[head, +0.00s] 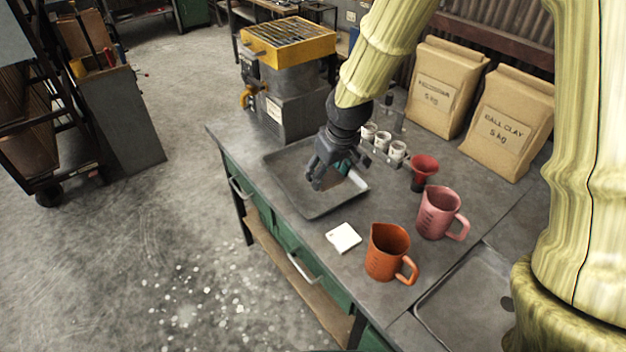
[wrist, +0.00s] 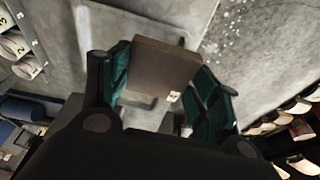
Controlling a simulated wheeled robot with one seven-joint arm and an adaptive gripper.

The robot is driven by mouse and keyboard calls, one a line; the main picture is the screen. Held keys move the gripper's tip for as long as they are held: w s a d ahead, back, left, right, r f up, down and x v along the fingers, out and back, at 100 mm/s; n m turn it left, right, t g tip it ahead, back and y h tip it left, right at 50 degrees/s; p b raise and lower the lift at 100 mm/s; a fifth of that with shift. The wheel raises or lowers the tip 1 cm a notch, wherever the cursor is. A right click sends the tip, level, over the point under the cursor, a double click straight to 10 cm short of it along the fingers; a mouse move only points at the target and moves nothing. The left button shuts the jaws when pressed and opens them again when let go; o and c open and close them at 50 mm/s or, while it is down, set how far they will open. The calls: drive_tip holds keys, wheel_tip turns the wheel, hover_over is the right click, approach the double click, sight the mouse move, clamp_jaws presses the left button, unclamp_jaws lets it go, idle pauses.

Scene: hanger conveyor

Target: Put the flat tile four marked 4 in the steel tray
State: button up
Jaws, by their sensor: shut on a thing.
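My gripper (head: 330,172) is shut on a flat brown tile (wrist: 165,62), held between its teal finger pads. The tile has a small white label with a dark mark near one corner, too small to read surely. In the head view, only a brown bit of the tile (head: 330,182) shows by the fingers. The shallow grey steel tray (head: 290,192) lies on the bench, and the gripper is over it in the head view. Whether the tile touches the tray floor is hard to tell. The tray's rim also shows behind the tile in the wrist view (wrist: 130,18).
A white square tile (head: 343,237) lies on the bench in front of the tray. An orange jug (head: 387,253), a pink jug (head: 438,213) and a red funnel (head: 423,172) stand to the right. Small white cups (head: 397,150) stand behind, and a yellow-topped machine (head: 288,80) stands back left.

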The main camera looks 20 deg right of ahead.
drive_tip(key=b+x, duration=0.2)
drive_tip(key=x, duration=0.1)
drive_tip(key=s+b+x, duration=0.1)
drive_tip(key=b+x, duration=0.1)
drive_tip(key=x, duration=0.1)
drive_tip(key=d+b+x, duration=0.1)
drive_tip(key=b+x, duration=0.1)
drive_tip(key=x, duration=0.1)
drive_tip(key=shift+s+f, duration=0.3)
drive_tip(key=shift+s, duration=0.05)
drive_tip(key=shift+d+f, duration=0.1)
drive_tip(key=shift+f, duration=0.3)
drive_tip(key=w+p, duration=0.1)
drive_tip(key=w, duration=0.4)
drive_tip(key=w+f+p, duration=0.1)
drive_tip(key=w, duration=0.4)
drive_tip(key=w+p, duration=0.2)
drive_tip(key=w, duration=0.4)
drive_tip(key=shift+d+f, duration=0.25)
drive_tip(key=shift+d, duration=0.15)
drive_tip(key=shift+s+f+p, duration=0.1)
drive_tip(key=shift+f+p, duration=0.7)
drive_tip(key=shift+f, duration=0.95)
drive_tip(key=shift+f, duration=0.1)
drive_tip(key=o, duration=1.2)
drive_tip(key=shift+b+v, duration=1.25)
drive_tip(key=shift+v, duration=4.85)
